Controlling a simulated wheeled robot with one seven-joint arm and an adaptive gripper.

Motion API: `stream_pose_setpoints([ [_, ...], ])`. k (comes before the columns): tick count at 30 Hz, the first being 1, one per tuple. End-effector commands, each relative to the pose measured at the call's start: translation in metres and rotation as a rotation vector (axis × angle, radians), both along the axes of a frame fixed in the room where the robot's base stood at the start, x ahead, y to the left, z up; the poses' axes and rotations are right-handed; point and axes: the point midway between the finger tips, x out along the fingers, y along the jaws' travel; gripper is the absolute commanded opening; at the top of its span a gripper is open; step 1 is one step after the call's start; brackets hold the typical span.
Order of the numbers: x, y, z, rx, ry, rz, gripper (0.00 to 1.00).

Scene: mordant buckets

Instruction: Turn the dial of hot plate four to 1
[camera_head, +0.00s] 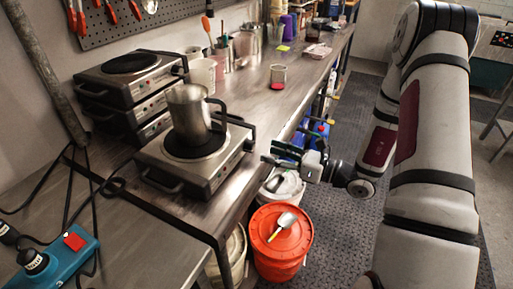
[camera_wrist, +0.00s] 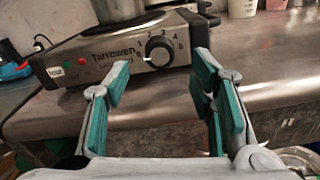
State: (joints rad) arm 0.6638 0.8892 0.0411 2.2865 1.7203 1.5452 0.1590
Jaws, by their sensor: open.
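Hot plate four (camera_head: 222,172) stands near the bench's front edge with a metal pitcher (camera_head: 188,113) on its round plate. In the wrist view its front panel (camera_wrist: 100,65) bears a small "four" label, a red light and the numbered black dial (camera_wrist: 159,51). The dial's white mark points to the lower left, near the 0; the 1 is at its upper left. My gripper (camera_wrist: 160,88) is open and empty, with teal pads on either side below the dial. In the head view my gripper (camera_head: 288,158) is in front of the panel, apart from it.
More hot plates (camera_head: 130,85) are stacked behind. A red-bottomed container (camera_head: 278,77) stands farther along the bench. An orange-lidded bucket (camera_head: 265,240) with a scoop (camera_head: 283,224) is on the floor below. A teal box (camera_head: 62,262) with a red button is at lower left.

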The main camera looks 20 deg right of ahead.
Motion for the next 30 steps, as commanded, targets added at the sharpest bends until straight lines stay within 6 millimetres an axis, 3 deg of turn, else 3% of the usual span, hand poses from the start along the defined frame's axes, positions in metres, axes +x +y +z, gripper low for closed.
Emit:
stream_pose_setpoints([
  [9, 0.034, 0.034, 0.0, -0.001, 0.0, 0.003, 0.5],
  [22, 0.04, 0.04, 0.0, -0.001, 0.0, 0.001, 0.5],
  [28, 0.04, 0.04, 0.0, -0.001, 0.0, 0.001, 0.07],
  [30, 0.04, 0.04, 0.0, -0.001, 0.0, 0.001, 0.02],
])
